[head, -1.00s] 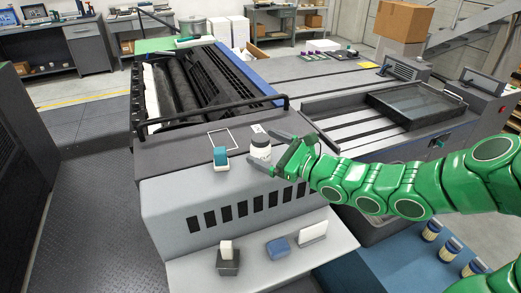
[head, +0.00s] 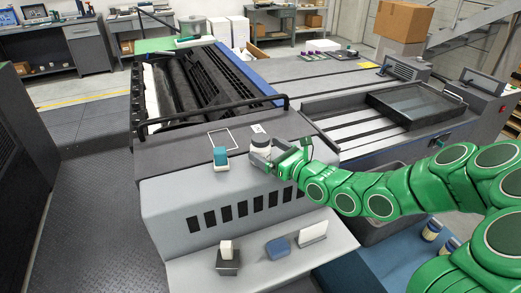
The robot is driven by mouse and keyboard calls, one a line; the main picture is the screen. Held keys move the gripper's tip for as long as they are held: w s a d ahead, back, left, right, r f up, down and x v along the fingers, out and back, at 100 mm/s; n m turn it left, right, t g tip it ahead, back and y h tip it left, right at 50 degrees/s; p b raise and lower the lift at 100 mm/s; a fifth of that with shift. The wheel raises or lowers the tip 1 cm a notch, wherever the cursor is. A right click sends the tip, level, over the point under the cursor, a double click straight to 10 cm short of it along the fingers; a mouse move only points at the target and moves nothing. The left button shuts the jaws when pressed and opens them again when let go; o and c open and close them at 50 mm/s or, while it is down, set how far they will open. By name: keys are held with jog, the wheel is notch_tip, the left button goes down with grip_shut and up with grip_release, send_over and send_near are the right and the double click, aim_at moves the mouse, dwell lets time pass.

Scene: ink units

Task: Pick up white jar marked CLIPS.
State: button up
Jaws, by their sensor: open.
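The white jar (head: 260,147) stands upright on the dark top of the grey press unit, near its front edge. Its lower part is partly hidden by my gripper, and I cannot read its marking. My gripper (head: 267,158) is open at the jar, coming from the right, with its fingers on either side of it or very close. I cannot tell whether the fingers touch it.
A teal and white item (head: 220,157) stands just left of the jar. A white square outline (head: 222,138) and a small white card (head: 258,128) lie behind. A black rail (head: 215,114) runs behind them. The lower shelf (head: 330,243) holds a few small items.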

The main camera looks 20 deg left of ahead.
aim_at(260, 148)
jog(key=x, duration=0.3)
jog(key=shift+a+f, duration=0.15)
jog(key=shift+a, duration=0.05)
jog(key=shift+x, duration=0.8)
jog(key=c, duration=1.1)
